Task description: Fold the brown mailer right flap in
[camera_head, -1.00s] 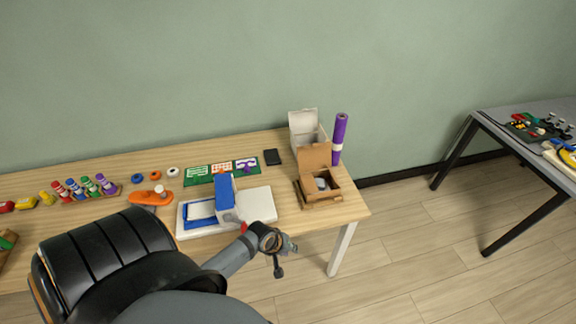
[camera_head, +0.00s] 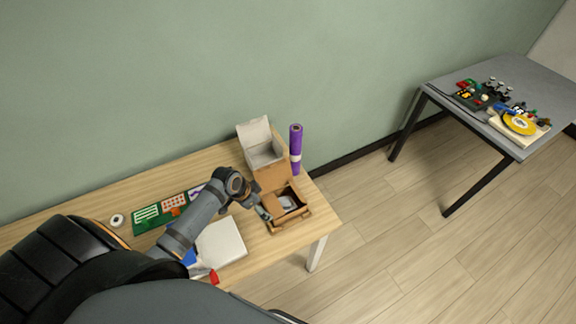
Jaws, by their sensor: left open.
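The brown mailer (camera_head: 297,214) stands open near the right end of the wooden table. Its lid (camera_head: 270,177) stands up at the back, and a grey item (camera_head: 288,202) lies inside. The right flap is too small to make out clearly. My left gripper (camera_head: 263,213) is open at the mailer's left side, very close to its wall; I cannot tell whether it touches. My left arm comes over the table from the lower left. My right gripper is not in view.
An open white box (camera_head: 262,152) and an upright purple roll (camera_head: 296,150) stand just behind the mailer. Green cards (camera_head: 147,217) lie farther left. A grey table (camera_head: 519,75) stands apart at right.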

